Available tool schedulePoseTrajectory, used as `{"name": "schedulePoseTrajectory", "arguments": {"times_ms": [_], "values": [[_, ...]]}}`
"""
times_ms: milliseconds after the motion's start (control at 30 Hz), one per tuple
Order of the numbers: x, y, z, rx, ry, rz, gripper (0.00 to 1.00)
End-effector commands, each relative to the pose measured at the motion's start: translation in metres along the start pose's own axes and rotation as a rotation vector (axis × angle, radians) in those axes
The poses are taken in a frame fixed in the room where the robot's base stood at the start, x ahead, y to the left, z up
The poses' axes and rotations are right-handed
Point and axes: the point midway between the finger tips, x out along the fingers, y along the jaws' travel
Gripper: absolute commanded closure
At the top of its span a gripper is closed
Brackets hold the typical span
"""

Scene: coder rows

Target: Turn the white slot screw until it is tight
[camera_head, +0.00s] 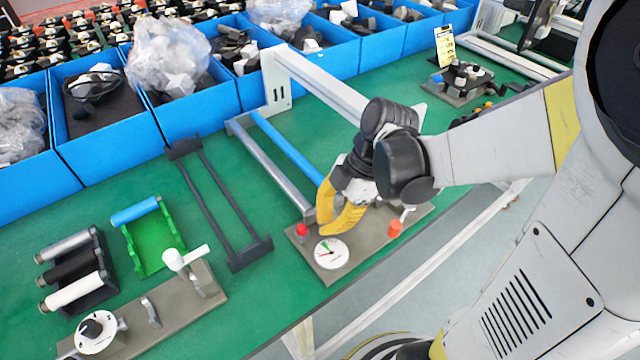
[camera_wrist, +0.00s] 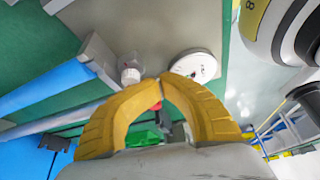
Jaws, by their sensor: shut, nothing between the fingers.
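My gripper (camera_head: 325,230) has yellow fingers. They are shut and empty, pointing down at the grey-brown board (camera_head: 350,252) near the table's front edge. In the wrist view the fingertips (camera_wrist: 162,80) meet between a small whitish cylinder (camera_wrist: 130,73) and a round white dial gauge (camera_wrist: 196,66). The gauge (camera_head: 331,253) lies just below the fingertips in the head view. I cannot tell whether the whitish cylinder is the white slot screw; no slot can be made out. My fingers and wrist hide part of the board.
A red button (camera_head: 301,230) and an orange knob (camera_head: 394,229) stand on the board. A blue bar (camera_head: 287,146) and a grey metal frame (camera_head: 268,165) lie behind. Another board (camera_head: 180,312) with a white-topped lever is at the left. Blue bins (camera_head: 110,142) line the back.

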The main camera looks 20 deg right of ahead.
Motion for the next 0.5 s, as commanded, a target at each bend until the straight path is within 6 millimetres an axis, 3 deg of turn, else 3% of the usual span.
{"name": "schedulePoseTrajectory", "arguments": {"times_ms": [167,500], "values": [[0.002,0.004,-0.001,0.129,-0.005,0.064,1.0],[0.007,0.026,-0.012,0.668,-0.003,0.328,1.0]]}}
